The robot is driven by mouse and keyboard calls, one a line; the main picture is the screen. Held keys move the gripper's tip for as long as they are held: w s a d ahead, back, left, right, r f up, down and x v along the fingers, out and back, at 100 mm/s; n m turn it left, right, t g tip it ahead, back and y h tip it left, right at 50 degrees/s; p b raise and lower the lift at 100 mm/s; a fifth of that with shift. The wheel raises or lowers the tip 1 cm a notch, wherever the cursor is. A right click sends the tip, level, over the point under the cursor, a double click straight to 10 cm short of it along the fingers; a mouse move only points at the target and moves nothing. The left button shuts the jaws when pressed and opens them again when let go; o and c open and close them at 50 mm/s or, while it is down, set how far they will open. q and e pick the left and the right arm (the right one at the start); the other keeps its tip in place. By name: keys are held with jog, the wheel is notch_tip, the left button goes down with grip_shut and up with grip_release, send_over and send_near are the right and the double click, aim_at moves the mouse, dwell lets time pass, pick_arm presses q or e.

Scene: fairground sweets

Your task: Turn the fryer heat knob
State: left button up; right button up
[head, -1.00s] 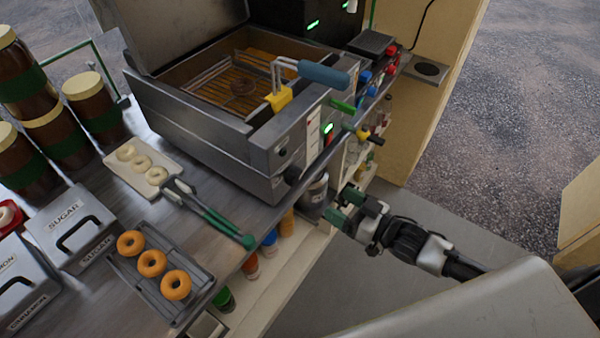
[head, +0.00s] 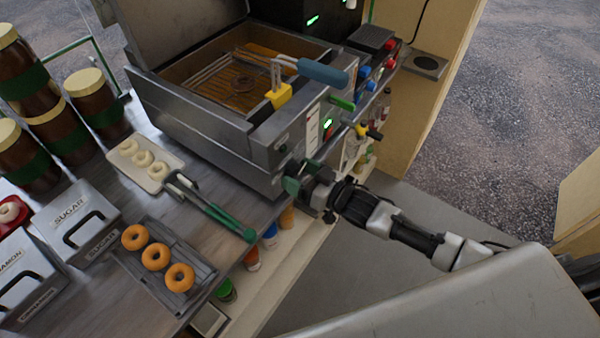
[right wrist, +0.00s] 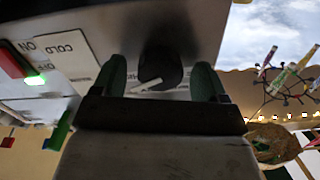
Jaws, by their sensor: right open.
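The metal fryer (head: 205,130) stands at the back of the counter with its lid up. Its black heat knob (right wrist: 160,65) shows in the right wrist view, round with a white pointer, on the fryer's front panel. My right gripper (head: 290,183) is at the lower front of the fryer and covers the knob in the head view. In the right wrist view the green fingertips of this gripper (right wrist: 161,80) are apart, one on each side of the knob. I cannot tell whether they touch it. My left gripper is out of view.
A blue-handled basket (head: 322,73) hangs over the fryer's oil, with a doughnut in it. Green-handled tongs (head: 215,212), a tray of pale rings (head: 153,184) and a rack of fried doughnuts (head: 205,270) lie on the counter.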

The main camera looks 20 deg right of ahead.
jog(key=c, duration=0.9)
jog(key=shift+c, duration=0.2)
jog(key=shift+n, duration=0.3)
jog(key=n, duration=0.4)
jog(key=shift+n+b, duration=0.4)
jog(key=shift+n, duration=1.6)
jog(key=o, duration=0.9)
